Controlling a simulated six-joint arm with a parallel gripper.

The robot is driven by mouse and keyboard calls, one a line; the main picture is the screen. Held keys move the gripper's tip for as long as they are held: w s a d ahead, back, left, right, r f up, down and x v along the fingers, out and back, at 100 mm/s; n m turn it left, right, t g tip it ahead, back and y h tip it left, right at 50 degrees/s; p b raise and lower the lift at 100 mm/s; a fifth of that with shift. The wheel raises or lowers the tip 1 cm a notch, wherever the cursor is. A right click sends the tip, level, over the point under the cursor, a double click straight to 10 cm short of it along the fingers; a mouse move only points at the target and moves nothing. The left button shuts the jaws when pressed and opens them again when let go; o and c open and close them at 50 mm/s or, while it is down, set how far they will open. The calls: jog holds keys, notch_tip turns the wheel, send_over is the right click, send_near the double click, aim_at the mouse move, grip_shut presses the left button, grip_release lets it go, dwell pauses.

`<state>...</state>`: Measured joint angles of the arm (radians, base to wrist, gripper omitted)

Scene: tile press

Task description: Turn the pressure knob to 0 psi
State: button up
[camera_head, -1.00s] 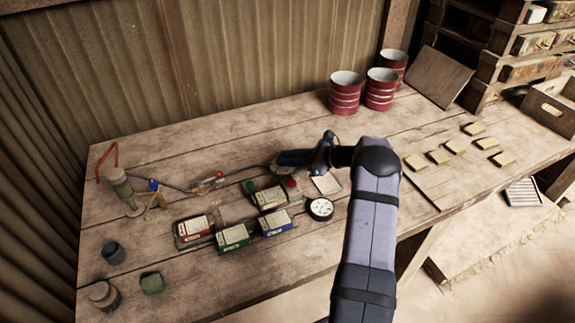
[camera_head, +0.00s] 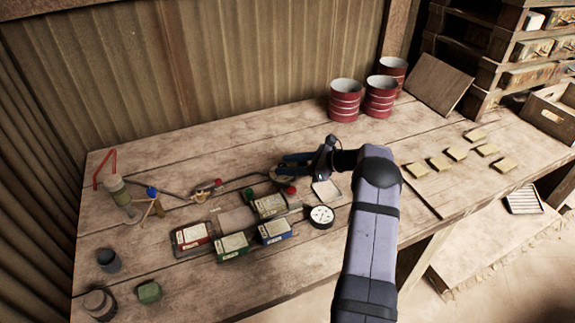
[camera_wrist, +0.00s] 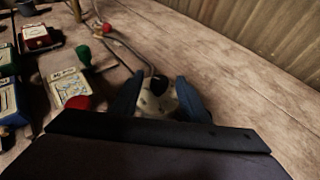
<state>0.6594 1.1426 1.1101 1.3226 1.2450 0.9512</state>
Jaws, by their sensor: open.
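My gripper (camera_head: 284,167) is open and low over the bench, at a pale round fitting (camera_head: 280,177) that it partly covers. In the wrist view, a dark round knob (camera_wrist: 158,83) on a pale body lies between the two blue fingers of my gripper (camera_wrist: 157,92). A gap shows beside each finger, and I cannot tell if either touches. The knob's setting is not readable. A round white dial gauge (camera_head: 321,215) with a black rim lies right of the blocks; its reading is too small to tell.
Labelled blocks sit nearby: red (camera_head: 191,236), green (camera_head: 233,246) and blue (camera_head: 276,230). A green ball knob (camera_head: 248,193) and a red ball knob (camera_head: 291,190) are close to my gripper. A hose with a red-handled valve (camera_head: 206,190) runs left.

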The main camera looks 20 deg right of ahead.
jog(key=shift+b+v, duration=1.05)
jog(key=shift+v, duration=2.5)
